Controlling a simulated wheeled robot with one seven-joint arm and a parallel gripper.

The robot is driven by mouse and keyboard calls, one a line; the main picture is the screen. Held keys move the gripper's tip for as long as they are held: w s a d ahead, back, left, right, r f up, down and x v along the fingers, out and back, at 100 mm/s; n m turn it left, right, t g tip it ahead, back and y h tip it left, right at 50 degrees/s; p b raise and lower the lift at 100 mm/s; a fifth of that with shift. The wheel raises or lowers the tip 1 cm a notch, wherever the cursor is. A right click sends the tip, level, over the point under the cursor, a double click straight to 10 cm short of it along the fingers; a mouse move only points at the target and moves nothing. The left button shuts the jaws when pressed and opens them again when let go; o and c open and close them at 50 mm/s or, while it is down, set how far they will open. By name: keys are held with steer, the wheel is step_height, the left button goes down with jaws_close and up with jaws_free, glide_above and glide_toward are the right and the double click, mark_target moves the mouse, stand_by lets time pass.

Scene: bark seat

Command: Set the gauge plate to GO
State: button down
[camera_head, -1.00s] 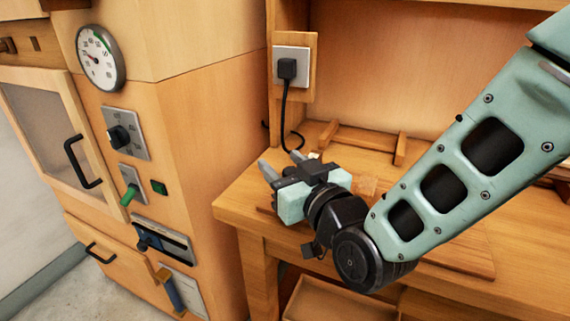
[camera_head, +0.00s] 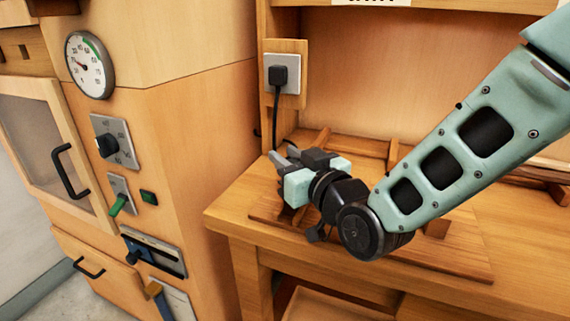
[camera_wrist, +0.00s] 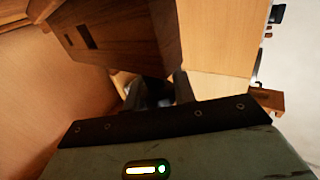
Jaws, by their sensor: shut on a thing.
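My gripper (camera_head: 284,162) is over the left end of the bench, fingers pointing left toward the cabinet. I cannot make out GO lettering or tell for sure which thing is the gauge plate. A round dial (camera_head: 90,65) with a green arc is on the cabinet at the left.
The cabinet carries a rotary knob (camera_head: 105,145), a green lever (camera_head: 117,204) and a blue slider (camera_head: 140,252). A black plug (camera_head: 279,76) sits in the wall socket, its cord hanging behind my gripper. A wooden board (camera_head: 440,250) lies on the bench (camera_head: 225,215) under my arm.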

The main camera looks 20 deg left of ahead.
steer(key=shift+w+d+r, duration=0.1)
steer(key=shift+w, duration=0.2)
steer(key=c, duration=1.1)
jaws_free()
steer(key=shift+c, duration=0.2)
steer(key=shift+s, duration=0.1)
steer(key=b+v, duration=1.3)
steer(key=v, duration=0.4)
steer(key=shift+b, duration=0.35)
steer(key=shift+s+d, duration=0.1)
steer(key=shift+s, duration=0.05)
